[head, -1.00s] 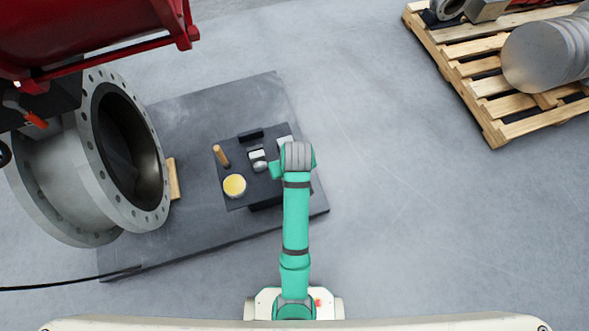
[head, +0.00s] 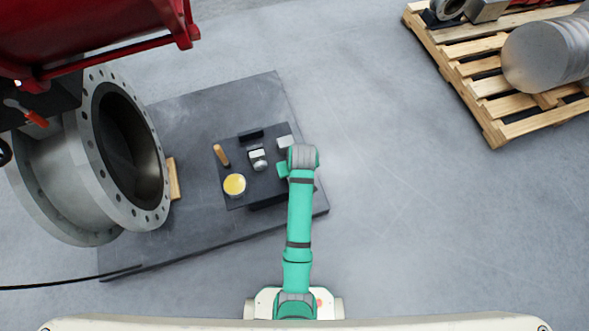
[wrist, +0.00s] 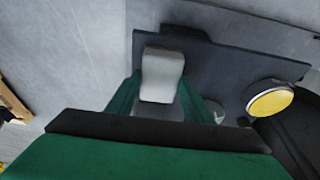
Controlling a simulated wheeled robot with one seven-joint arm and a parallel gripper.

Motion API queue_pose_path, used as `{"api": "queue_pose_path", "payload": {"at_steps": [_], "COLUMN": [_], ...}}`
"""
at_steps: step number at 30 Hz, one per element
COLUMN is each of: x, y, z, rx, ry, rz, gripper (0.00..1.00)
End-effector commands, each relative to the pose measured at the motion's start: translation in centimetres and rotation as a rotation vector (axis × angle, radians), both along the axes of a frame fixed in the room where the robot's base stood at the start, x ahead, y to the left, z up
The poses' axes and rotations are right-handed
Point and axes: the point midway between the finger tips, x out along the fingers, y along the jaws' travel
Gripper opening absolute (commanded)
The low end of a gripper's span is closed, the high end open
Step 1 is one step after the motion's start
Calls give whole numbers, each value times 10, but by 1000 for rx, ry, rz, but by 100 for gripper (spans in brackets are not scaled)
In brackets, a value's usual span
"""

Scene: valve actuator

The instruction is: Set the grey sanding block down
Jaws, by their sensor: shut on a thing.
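The grey sanding block (wrist: 162,76) is pale grey with rounded edges and shows between my green fingers in the wrist view. My gripper (wrist: 160,102) is shut on it. Behind it lies the dark tray (wrist: 215,62), near one corner; whether the block touches the tray I cannot tell. In the head view my gripper (head: 283,170) is over the right part of the dark tray (head: 237,200), and my arm hides the held block.
On the tray are a yellow-topped tin (head: 234,184), a wooden-coloured cylinder (head: 221,155), a small grey-and-white item (head: 258,160), a pale block (head: 286,142) and a dark bar (head: 250,135). A large flanged valve body (head: 120,150) stands left. Open floor lies right.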

Motion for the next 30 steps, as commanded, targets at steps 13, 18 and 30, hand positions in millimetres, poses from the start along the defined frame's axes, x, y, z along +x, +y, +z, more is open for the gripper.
{"api": "queue_pose_path", "payload": {"at_steps": [13, 18, 30], "x": [0, -2, -21], "y": [-3, -4, -10], "z": [-1, 12, 85], "rx": [0, 0, 0], "ry": [0, -2, -3], "rz": [-5, -6, -5], "gripper": [65, 65, 65]}}
